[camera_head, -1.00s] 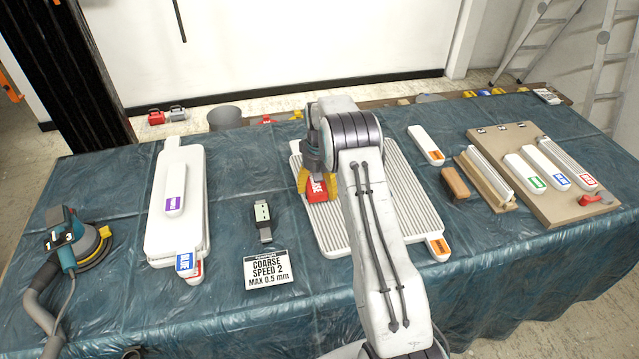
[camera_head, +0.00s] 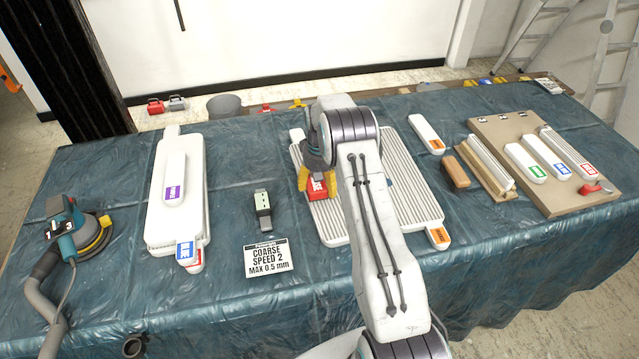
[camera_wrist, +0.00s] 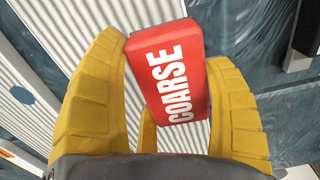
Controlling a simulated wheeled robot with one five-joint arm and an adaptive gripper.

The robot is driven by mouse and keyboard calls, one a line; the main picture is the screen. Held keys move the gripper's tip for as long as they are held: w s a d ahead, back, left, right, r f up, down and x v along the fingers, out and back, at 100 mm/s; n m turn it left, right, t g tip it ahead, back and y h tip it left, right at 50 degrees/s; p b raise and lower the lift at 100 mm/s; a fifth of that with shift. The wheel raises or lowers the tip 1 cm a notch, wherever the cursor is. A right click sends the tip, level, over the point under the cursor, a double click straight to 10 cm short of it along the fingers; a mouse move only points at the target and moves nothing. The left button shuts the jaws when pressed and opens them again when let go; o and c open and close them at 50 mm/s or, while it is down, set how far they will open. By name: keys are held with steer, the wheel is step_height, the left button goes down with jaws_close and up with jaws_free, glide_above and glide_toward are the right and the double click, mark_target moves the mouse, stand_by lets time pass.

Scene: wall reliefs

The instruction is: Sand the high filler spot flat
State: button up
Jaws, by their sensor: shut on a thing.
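My gripper (camera_head: 317,183) has yellow fingers shut on a red sanding block (camera_head: 318,190). The wrist view shows the block (camera_wrist: 168,75) between the fingers, with "COARSE" in white on its face. It is over the left part of a white ribbed panel (camera_head: 400,190); I cannot tell whether it touches. In the wrist view a blue-grey round spot (camera_wrist: 20,95) shows on the ribbed panel (camera_wrist: 60,60), left of the fingers. I cannot tell whether it is the filler spot or its height. My arm hides the panel's middle.
Left are a smooth white panel (camera_head: 160,225) and a sander (camera_head: 75,235) with hose. A gauge-like tool (camera_head: 263,210) and a card (camera_head: 268,258) reading "COARSE SPEED 2 MAX 0.5 mm" lie between. Right are a brown block (camera_head: 455,172) and a board (camera_head: 560,200) with labelled white pieces.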

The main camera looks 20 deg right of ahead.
mark_target(323, 198)
steer(key=shift+f+b, duration=0.85)
steer(key=shift+f, duration=0.15)
stand_by(0.4)
steer(key=shift+w, duration=0.15)
steer(key=shift+w+d+r, duration=0.1)
steer(key=shift+w+d, duration=0.05)
steer(key=shift+w, duration=0.65)
steer(key=shift+w+d+r, duration=0.1)
steer(key=shift+w, duration=0.7)
steer(key=shift+s+a+f+b, duration=0.15)
steer(key=shift+s+b, duration=0.5)
steer(key=shift+s, duration=0.55)
steer(key=shift+s+a+f+b, duration=0.15)
steer(key=shift+s+b, duration=0.45)
steer(key=shift+s, duration=0.6)
steer(key=shift+s+a+f+b, duration=0.1)
steer(key=shift+s+a+b, duration=0.1)
steer(key=shift+s+b, duration=0.75)
steer(key=shift+w+d+r+p, duration=0.15)
steer(key=shift+w+p, duration=0.4)
steer(key=shift+w, duration=0.55)
steer(key=shift+w+d+r+p, duration=0.1)
steer(key=shift+w+d+p, duration=0.1)
steer(key=shift+w+p, duration=0.7)
steer(key=shift+w+d+r+p, duration=0.15)
steer(key=shift+w+p, duration=0.1)
steer(key=shift+w, duration=1.1)
steer(key=shift+s+f, duration=0.1)
